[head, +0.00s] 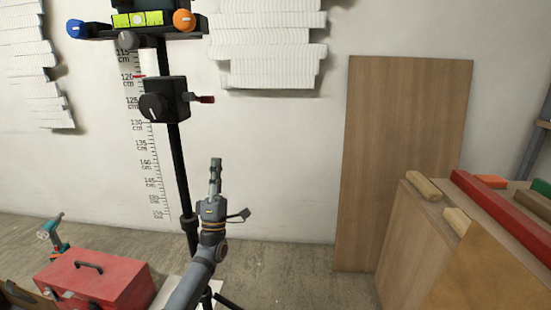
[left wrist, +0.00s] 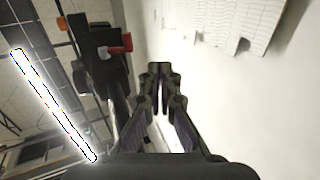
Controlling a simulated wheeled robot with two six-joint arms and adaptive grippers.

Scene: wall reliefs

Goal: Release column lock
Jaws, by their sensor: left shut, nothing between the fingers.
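A black column (head: 179,165) stands upright in front of the wall, a little left of the middle in the head view. A black clamp block (head: 165,99) sits on it, with a dark round knob (head: 153,107) at its left and a red-tipped lever (head: 204,99) sticking out to the right. In the left wrist view the red lever (left wrist: 119,50) shows at upper left, beside the dark block. My left gripper (head: 216,163) is below and right of the lever, pointing up, apart from it. Its fingers (left wrist: 160,70) are closed and empty. My right gripper is not seen.
A platform with a yellow level (head: 137,19), a blue knob (head: 77,29) and an orange knob (head: 184,20) tops the column. A red toolbox (head: 97,283) stands at lower left. Wooden boards (head: 405,150) lean at right.

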